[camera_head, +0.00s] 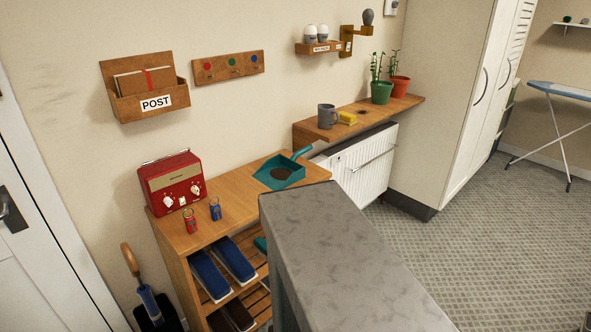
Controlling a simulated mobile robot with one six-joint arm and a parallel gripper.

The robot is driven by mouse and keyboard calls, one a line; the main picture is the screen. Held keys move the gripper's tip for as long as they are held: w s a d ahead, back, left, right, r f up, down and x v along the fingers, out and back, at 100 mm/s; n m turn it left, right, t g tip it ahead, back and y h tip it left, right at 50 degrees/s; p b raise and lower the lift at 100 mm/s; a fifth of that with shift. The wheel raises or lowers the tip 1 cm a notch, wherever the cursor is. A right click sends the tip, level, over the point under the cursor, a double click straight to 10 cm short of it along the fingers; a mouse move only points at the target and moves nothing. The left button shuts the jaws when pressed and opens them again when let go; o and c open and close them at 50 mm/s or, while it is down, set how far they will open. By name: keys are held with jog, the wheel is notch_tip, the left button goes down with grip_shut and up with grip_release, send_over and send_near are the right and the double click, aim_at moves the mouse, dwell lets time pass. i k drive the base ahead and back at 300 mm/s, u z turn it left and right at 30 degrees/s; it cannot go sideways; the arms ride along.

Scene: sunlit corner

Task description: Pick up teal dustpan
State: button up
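The teal dustpan (269,180) lies on the right part of the wooden shelf unit's top (228,203). Its handle points up and to the right, towards the radiator. My gripper is not in view.
A grey block-shaped surface (335,250) rises in front, near the dustpan. A white radiator (362,165) is right.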

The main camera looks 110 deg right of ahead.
aim_at(289, 163)
jog(key=z, duration=0.2)
jog(key=k, duration=2.65)
jog(key=z, duration=0.9)
